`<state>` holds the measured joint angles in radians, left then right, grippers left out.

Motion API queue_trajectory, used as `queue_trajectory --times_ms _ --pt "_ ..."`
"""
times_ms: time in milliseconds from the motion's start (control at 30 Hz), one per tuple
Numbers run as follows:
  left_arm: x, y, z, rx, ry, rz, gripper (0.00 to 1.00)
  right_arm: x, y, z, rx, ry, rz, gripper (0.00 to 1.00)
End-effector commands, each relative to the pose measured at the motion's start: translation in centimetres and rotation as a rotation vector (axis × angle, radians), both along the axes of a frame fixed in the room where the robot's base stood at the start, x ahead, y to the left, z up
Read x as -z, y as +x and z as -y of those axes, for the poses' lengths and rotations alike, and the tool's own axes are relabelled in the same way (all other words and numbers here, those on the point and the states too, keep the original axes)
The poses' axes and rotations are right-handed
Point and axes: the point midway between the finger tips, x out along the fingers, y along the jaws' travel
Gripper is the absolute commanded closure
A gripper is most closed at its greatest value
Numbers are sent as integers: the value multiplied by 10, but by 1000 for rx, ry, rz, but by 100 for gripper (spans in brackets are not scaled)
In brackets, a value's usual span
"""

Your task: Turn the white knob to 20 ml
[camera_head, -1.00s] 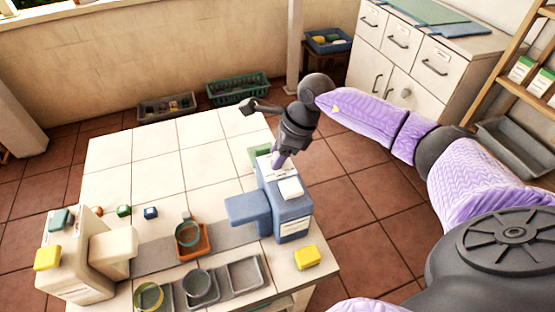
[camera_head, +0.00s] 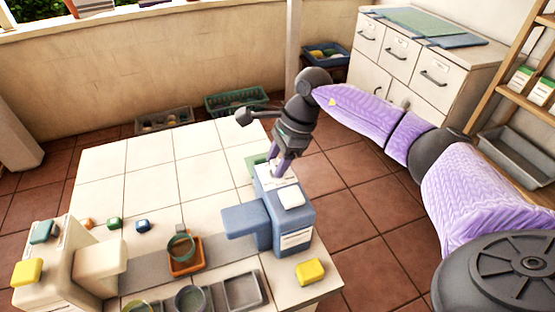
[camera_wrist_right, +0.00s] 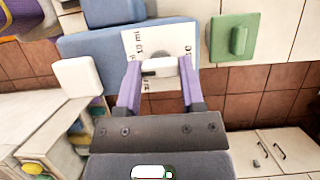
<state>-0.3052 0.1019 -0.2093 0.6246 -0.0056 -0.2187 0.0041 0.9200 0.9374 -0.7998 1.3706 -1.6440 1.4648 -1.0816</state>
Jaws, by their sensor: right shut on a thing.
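A blue dispenser (camera_head: 290,236) stands at the right side of the tiled table, with a white label plate (camera_wrist_right: 152,41) on its top. The small white knob (camera_wrist_right: 160,67) sits on that plate in the right wrist view. My right gripper (camera_head: 279,174) reaches down onto the dispenser top; in the wrist view its purple fingers (camera_wrist_right: 160,73) are shut on the white knob, one on each side. The label's marks are too small to read, so the knob's setting cannot be told. My left gripper is not in view.
A white block-shaped button (camera_head: 291,197) is beside the knob on the dispenser. A green piece (camera_wrist_right: 233,38) lies behind it. A yellow block (camera_head: 310,271), an orange tray (camera_head: 186,268) and a cream dispenser (camera_head: 52,262) stand nearby. The table's back is clear.

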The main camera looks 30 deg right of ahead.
Motion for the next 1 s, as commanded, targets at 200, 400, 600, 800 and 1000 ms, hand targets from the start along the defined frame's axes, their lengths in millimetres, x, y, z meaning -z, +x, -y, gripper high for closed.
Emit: queue_trajectory --times_ms 200,400,600,800,1000 --pt "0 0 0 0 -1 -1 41 0 0 0 2 0 1 37" --pt "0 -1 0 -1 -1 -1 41 0 0 0 2 0 0 15" --pt "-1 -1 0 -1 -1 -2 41 -2 0 1 3 0 1 15" --pt "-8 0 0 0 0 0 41 -43 -3 17 5 -2 5 15" --pt "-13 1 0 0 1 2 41 -83 -7 33 3 -1 3 15"
